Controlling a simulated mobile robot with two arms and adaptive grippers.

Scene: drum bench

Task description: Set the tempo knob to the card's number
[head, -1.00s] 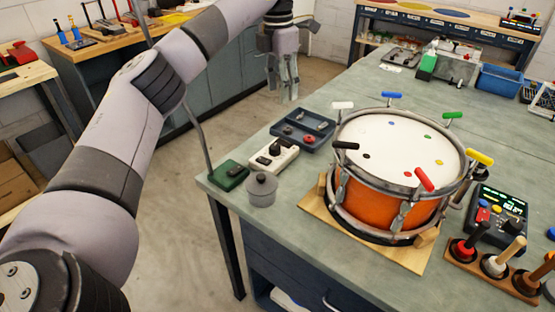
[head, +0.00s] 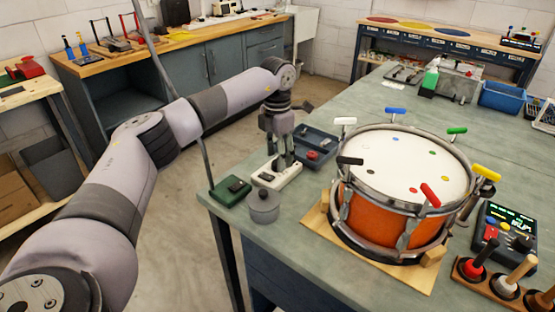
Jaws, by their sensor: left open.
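My left gripper (head: 282,163) is open and points down over the far end of a small white box (head: 289,179) with dark parts on top, at the bench's left edge. The fingers cover part of the box, and I cannot tell whether they touch it. A black control unit (head: 505,226) with a lit green display, coloured buttons and knobs stands at the right. Its digits are too small to read. I cannot tell which control is the tempo knob, and I cannot make out a number card. My right gripper is not in view.
A drum (head: 395,205) with coloured tuning keys stands on a wooden base. A grey lidded pot (head: 264,207), a green box (head: 230,190) and a blue tray (head: 318,140) are near the white box. A wooden rack (head: 485,283) holds several handled tools.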

